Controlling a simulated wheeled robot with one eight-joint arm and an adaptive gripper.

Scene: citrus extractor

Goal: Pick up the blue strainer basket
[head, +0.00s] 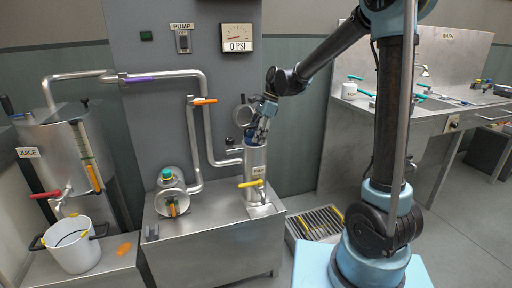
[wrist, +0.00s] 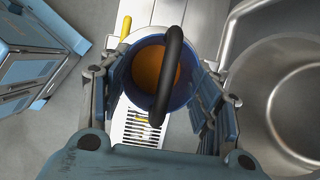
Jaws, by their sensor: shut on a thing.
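The blue strainer basket (wrist: 184,92) shows in the wrist view as a round blue rim with orange matter inside and a black handle (wrist: 171,70) arching across it. My gripper (wrist: 160,98) has its fingers on the basket's left and right sides, shut on it.
An open round lid (head: 243,114) stands just left of my gripper. A yellow-handled valve (head: 251,183) sits on the cylinder's front. Steel pipes run to the left. A white bucket (head: 74,250) stands at lower left. A floor grate (head: 316,223) lies to the right.

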